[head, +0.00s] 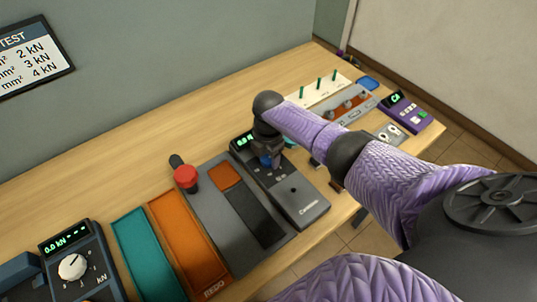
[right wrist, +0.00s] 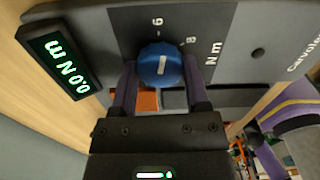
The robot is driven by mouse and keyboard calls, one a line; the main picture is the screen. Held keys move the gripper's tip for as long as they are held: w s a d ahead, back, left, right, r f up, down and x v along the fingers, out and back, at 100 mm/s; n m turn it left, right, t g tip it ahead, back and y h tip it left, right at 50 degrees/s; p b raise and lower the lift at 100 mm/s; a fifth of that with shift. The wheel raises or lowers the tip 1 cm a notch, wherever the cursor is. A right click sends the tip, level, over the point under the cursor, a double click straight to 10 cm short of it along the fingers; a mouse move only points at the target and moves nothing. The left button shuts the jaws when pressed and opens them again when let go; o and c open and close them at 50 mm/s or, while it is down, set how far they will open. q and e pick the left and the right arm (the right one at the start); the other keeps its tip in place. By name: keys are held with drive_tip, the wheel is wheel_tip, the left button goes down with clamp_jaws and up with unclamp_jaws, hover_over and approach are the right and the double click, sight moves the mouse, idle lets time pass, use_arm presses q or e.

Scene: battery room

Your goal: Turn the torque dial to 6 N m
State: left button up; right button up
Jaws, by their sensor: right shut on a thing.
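The blue torque dial (right wrist: 160,64) sits on a dark panel marked 6, 8 and N m in the right wrist view. Its short white line points up in the picture, roughly toward the 6; I cannot tell how exactly it lines up. My right gripper (right wrist: 160,88) is shut on the dial, one finger on each side. The tester's green display (right wrist: 68,62) reads 0.0 N m. My left gripper is not in view.
Left of the tester stand a grey unit with a red knob (head: 186,177), an orange tray (head: 188,240), a teal tray (head: 147,255) and a kN gauge (head: 72,267). Behind my right arm are a panel with green pegs (head: 318,88) and a purple meter (head: 407,113).

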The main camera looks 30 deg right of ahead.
drive_tip(key=shift+w+n, duration=0.1)
drive_tip(key=shift+n, duration=0.8)
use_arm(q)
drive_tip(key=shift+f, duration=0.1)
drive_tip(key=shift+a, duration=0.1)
use_arm(e)
drive_tip(key=shift+n, duration=0.3)
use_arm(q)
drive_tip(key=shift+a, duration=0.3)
use_arm(e)
drive_tip(key=o, duration=1.1)
drive_tip(key=shift+o, duration=0.9)
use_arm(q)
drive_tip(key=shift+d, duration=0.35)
